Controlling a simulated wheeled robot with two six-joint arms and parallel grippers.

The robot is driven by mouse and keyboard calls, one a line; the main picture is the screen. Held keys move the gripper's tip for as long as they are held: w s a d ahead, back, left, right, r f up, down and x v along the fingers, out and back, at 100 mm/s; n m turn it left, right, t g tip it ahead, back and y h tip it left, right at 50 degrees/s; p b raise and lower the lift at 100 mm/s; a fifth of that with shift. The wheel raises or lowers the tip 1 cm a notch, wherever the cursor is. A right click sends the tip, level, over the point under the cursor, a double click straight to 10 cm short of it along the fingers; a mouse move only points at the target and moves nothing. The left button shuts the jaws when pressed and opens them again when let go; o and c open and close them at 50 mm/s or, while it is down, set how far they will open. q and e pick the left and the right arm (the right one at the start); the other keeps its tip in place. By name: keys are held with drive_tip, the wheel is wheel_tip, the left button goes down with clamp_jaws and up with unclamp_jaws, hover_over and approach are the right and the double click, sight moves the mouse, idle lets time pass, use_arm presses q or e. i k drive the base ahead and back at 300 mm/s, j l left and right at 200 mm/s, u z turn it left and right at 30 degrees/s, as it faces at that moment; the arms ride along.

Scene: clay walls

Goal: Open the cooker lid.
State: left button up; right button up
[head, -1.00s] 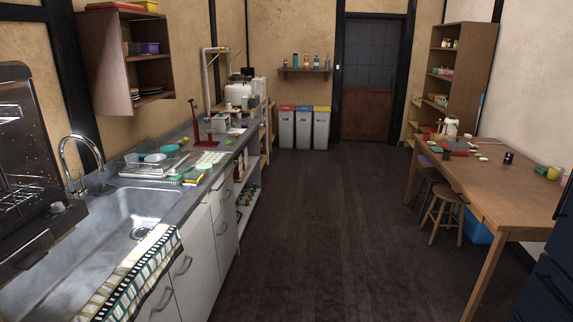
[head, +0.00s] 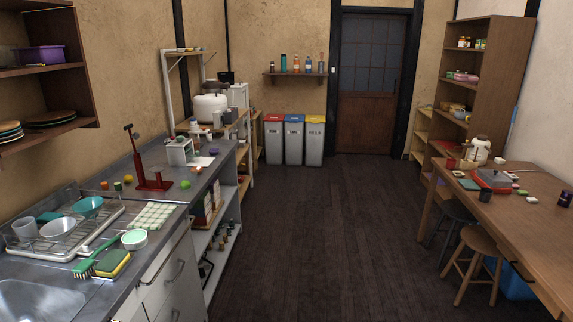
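A white rounded appliance that looks like a rice cooker (head: 210,109) stands on a shelf rack beyond the far end of the left counter. Its top looks closed, but it is too small in the picture to make out a lid edge or button. Neither of my grippers is in the head view.
The left counter (head: 128,208) carries a dish rack (head: 68,240), a green brush (head: 97,257), a sponge (head: 113,263) and a red stand (head: 152,181). Stools (head: 476,262) and a wooden table (head: 540,225) stand right. The dark floor (head: 330,230) between is clear.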

sight(203, 99)
drive_tip(key=i, duration=4)
